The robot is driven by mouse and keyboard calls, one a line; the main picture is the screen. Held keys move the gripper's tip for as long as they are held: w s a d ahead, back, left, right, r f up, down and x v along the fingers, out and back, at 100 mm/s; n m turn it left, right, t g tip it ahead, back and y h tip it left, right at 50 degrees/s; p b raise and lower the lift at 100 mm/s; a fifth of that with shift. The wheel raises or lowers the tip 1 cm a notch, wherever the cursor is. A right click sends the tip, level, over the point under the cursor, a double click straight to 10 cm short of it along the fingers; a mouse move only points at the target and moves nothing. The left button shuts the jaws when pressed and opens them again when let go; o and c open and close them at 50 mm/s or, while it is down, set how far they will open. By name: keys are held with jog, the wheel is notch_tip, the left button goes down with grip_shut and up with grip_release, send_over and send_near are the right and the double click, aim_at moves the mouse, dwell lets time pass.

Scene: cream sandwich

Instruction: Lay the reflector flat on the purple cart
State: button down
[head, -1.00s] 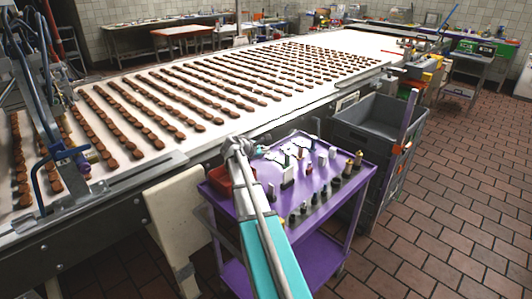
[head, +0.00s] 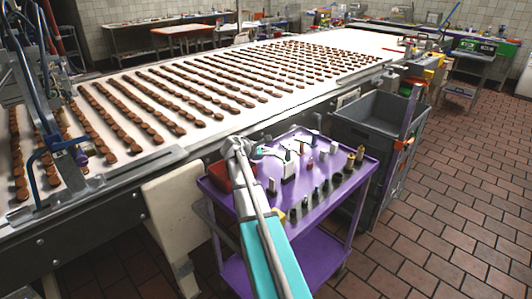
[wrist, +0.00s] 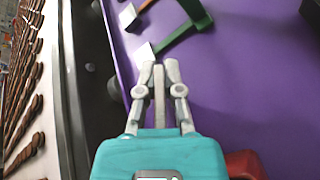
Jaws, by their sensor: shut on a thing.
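The purple cart (head: 208,190) stands beside the conveyor in the head view, and its purple top (wrist: 255,70) fills the right of the wrist view. My gripper (wrist: 159,75) is over the cart top near its conveyor-side edge. It is shut on a thin grey piece, seen edge-on between the fingers, which I take to be the reflector (wrist: 159,100). Its flat face is hidden, and I cannot tell whether it touches the cart. In the head view my gripper (head: 264,152) is small, and the held piece cannot be made out.
A green part (wrist: 186,33) and small pale pieces lie just beyond the fingertips. A red bin (wrist: 245,165) is close by at the lower right. Several small upright items stand on the cart. A grey crate (head: 365,135) stands behind it. The conveyor (head: 150,165) carries rows of biscuits.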

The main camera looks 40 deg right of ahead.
jog(key=c, duration=0.7)
grip_release()
